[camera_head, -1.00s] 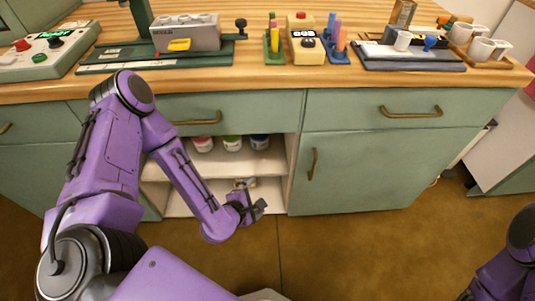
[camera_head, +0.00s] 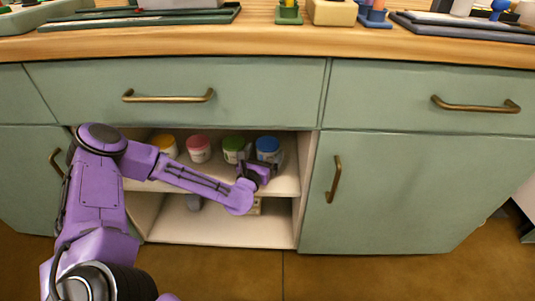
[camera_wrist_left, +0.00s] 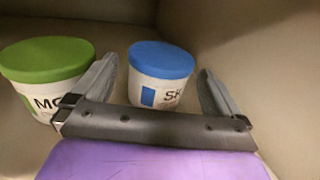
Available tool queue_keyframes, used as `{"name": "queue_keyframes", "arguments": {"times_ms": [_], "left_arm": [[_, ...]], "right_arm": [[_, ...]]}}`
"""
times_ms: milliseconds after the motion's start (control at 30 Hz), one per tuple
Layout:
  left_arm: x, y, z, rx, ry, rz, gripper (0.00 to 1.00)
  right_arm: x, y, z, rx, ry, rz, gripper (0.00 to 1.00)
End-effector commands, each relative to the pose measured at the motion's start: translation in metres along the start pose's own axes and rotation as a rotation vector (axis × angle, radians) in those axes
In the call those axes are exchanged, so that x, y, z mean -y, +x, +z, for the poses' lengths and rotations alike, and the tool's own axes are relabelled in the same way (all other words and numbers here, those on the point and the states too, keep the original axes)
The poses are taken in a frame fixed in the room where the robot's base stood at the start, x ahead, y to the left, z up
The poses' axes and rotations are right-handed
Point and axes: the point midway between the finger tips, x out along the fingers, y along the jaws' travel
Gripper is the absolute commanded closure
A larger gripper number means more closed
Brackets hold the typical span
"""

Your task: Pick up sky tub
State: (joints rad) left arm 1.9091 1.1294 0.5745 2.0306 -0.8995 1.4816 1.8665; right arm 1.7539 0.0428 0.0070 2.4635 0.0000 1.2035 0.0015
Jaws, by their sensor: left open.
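The sky tub (camera_head: 268,148) is white with a blue lid and stands upright on the upper shelf of the open cabinet, at the right end of a row of tubs. In the left wrist view the sky tub (camera_wrist_left: 160,75) shows ahead, between the two fingers, with part of its label reading "SK". My left gripper (camera_head: 263,168) is in front of the tub and hides its lower part in the head view. In the left wrist view the left gripper (camera_wrist_left: 158,90) is open, with nothing held. My right gripper is not in view.
A green-lidded tub (camera_wrist_left: 45,75) stands close to the left finger; it also shows in the head view (camera_head: 236,149). Pink-lidded (camera_head: 199,149) and yellow-lidded (camera_head: 165,146) tubs stand farther left. The cabinet's side wall (camera_head: 308,170) is close on the right. The countertop (camera_head: 290,43) lies above.

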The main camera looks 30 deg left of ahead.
Motion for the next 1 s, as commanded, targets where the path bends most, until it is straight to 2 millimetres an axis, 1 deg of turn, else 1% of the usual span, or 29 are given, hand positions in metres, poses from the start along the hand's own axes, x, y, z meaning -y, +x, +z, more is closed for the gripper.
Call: {"name": "queue_keyframes", "arguments": {"times_ms": [33,100,200,433,467,500,567,600,633,867,1000], "left_arm": [[0.000,0.010,-0.008,0.001,0.004,0.001,0.00],[0.000,0.022,-0.007,0.001,0.003,0.001,0.00],[0.000,0.034,-0.006,0.000,0.004,0.000,0.00],[0.000,0.036,-0.004,-0.002,0.002,0.000,0.00],[0.000,0.036,-0.004,-0.002,0.002,0.000,0.06],[0.000,0.036,-0.004,-0.002,0.002,0.000,0.20],[0.000,0.036,-0.004,-0.002,0.002,0.000,0.39],[0.000,0.036,-0.004,-0.002,0.003,0.000,0.52],[0.000,0.036,-0.004,-0.002,0.003,0.000,0.57],[0.000,0.036,-0.003,-0.001,0.002,0.000,0.57],[0.000,0.036,0.006,0.000,0.002,0.001,0.57]], "right_arm": [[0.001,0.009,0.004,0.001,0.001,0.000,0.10],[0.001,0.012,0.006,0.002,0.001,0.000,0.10],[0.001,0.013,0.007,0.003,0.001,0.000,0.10],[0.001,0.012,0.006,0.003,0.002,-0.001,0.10],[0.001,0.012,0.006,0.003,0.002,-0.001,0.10],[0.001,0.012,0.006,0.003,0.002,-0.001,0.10],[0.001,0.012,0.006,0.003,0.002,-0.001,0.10],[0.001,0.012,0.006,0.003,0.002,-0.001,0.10],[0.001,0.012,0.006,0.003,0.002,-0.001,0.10],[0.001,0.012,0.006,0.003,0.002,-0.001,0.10],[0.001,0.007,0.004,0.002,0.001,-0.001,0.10]]}}
